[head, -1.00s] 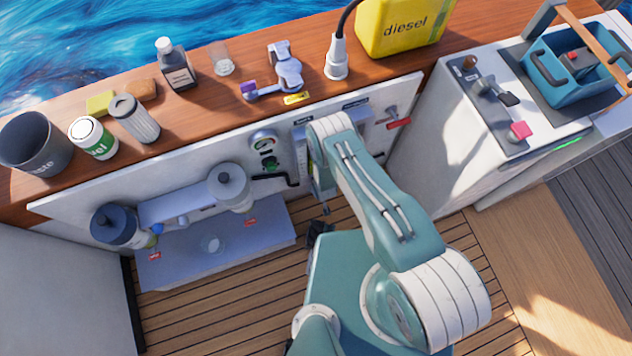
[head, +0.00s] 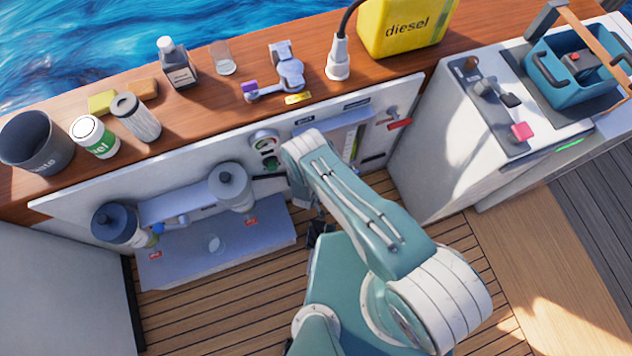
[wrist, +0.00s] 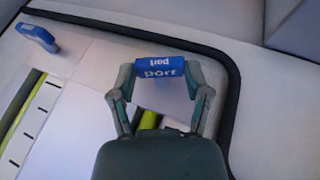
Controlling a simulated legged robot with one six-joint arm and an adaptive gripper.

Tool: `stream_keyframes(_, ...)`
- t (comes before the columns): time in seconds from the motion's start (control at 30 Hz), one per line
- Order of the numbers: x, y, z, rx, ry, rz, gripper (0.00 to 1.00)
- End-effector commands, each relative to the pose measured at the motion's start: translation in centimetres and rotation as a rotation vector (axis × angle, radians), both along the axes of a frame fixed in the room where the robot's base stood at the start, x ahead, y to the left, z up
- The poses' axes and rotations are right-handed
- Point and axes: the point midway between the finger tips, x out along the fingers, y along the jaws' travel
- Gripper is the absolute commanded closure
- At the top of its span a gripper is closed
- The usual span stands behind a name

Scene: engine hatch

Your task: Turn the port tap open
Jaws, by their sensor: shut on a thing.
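The port tap (wrist: 159,66) has a blue handle marked "port", upside down in the wrist view. My gripper (wrist: 159,76) is shut on this handle, with one finger at each end of it. The handle lies across the picture, above a yellow-green strip that shows partly between the fingers. A second blue tap handle (wrist: 37,36) stands apart at the upper left of the wrist view. In the head view my arm hides the port tap and my gripper.
A gauge with a yellow-green column and scale marks (wrist: 22,125) is left of my gripper. In the head view, a round dial (head: 264,141), a grey canister (head: 231,187) and a red handle (head: 399,124) are nearby. A wooden ledge above holds bottles and tools.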

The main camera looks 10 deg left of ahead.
Motion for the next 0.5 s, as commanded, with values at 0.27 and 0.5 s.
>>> stream_keyframes(0.27, -0.22, 0.54, -0.18, -0.129, -0.081, 0.006, 0.85)
stream_keyframes(0.5, -0.32, 0.72, -0.32, -0.239, -0.148, 0.007, 0.85)
